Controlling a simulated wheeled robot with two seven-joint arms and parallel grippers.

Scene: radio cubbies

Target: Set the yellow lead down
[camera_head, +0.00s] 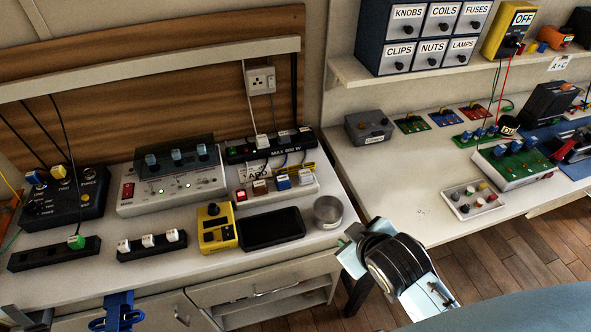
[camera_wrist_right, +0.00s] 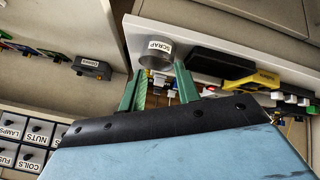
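A thin yellow lead (camera_head: 9,188) shows at the far left edge of the head view, beside the black box with knobs. Its ends are cut off or too small to make out. My right gripper (camera_head: 346,240) is over the front right corner of the left bench, near the metal scrap cup (camera_head: 328,212). In the right wrist view its two green fingers (camera_wrist_right: 158,88) stand apart, with no lead visible between them. The cup (camera_wrist_right: 155,54) shows just beyond the fingertips. My left gripper is not in view.
A black tray (camera_head: 271,229) and yellow meter (camera_head: 217,230) stand near the bench front. A blue bracket (camera_head: 118,312) is at the front edge. The right bench (camera_head: 400,172) has bare room.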

